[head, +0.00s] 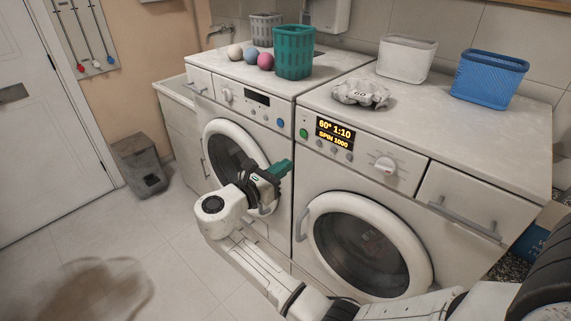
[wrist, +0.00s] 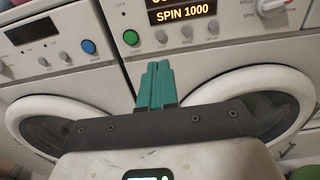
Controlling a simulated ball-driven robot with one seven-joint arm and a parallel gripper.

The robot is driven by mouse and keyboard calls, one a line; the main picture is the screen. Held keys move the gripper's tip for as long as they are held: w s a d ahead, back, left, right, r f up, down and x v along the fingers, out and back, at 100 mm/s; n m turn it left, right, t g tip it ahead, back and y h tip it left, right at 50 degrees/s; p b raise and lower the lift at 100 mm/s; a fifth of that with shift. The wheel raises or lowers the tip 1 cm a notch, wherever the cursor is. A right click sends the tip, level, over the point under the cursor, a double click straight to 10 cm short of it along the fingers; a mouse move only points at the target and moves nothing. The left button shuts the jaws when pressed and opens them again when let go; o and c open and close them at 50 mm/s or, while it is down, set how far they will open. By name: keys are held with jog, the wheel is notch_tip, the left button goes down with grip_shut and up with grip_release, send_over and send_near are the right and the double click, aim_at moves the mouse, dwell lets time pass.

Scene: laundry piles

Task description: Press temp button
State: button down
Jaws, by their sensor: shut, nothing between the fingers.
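The right washing machine has a lit display (head: 335,133) reading 60° 1:10 and SPIN 1000. Below the display is a row of small grey buttons (head: 333,148), with a round green button (head: 303,133) to its left. In the wrist view the grey buttons (wrist: 161,36) and the green button (wrist: 130,37) are nearer.
The left washing machine (head: 255,130) has a dark display and a blue button (wrist: 88,46). The round door (head: 320,225) of the right machine bulges out below the panel. A white knob (head: 385,164) is right of the buttons. Baskets and a cloth (head: 360,93) lie on top.

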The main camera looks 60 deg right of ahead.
aim_at(318, 144)
jog(key=p+x, duration=0.2)
jog(key=x, duration=0.9)
jog(key=shift+s+d, duration=0.15)
jog(key=shift+d, duration=0.15)
